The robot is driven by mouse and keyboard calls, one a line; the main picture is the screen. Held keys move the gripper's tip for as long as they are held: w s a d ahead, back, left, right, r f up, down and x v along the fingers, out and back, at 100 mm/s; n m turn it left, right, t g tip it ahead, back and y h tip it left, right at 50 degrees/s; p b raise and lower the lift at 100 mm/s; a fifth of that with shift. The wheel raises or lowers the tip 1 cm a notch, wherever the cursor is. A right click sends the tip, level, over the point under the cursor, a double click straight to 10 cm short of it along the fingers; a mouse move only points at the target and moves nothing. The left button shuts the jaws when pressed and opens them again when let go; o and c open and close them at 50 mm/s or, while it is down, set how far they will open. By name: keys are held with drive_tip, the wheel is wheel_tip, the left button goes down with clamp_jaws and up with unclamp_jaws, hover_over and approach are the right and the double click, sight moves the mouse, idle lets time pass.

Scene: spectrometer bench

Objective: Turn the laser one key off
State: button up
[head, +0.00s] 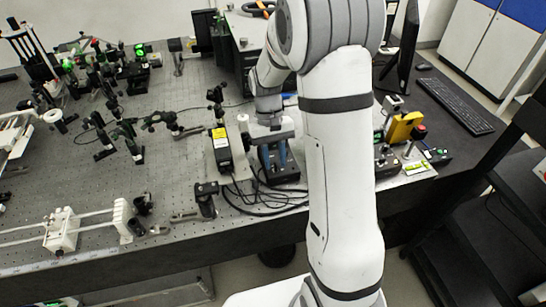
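My gripper (274,166) points down at the middle of the bench, over or in front of a dark box (291,176) with cables at its foot. Two bluish finger-like shapes show below the wrist, but they are small and partly merge with the box, so I cannot tell how far apart they are or whether they touch it. A black laser-like unit (222,150) with a yellow label stands just left of the gripper. I cannot make out the laser one key or its position; it is too small or hidden by my gripper.
My arm covers the bench's centre right. Beyond it are a yellow box (403,127), small control boxes and a keyboard (455,106). Loose black cables (262,203) lie near the front edge. Several optics mounts and a white rail assembly (62,231) occupy the left.

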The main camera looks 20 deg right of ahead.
drive_tip(key=v, duration=0.7)
drive_tip(key=shift+r+b, duration=0.35)
drive_tip(key=shift+b, duration=0.1)
drive_tip(key=shift+w, duration=0.15)
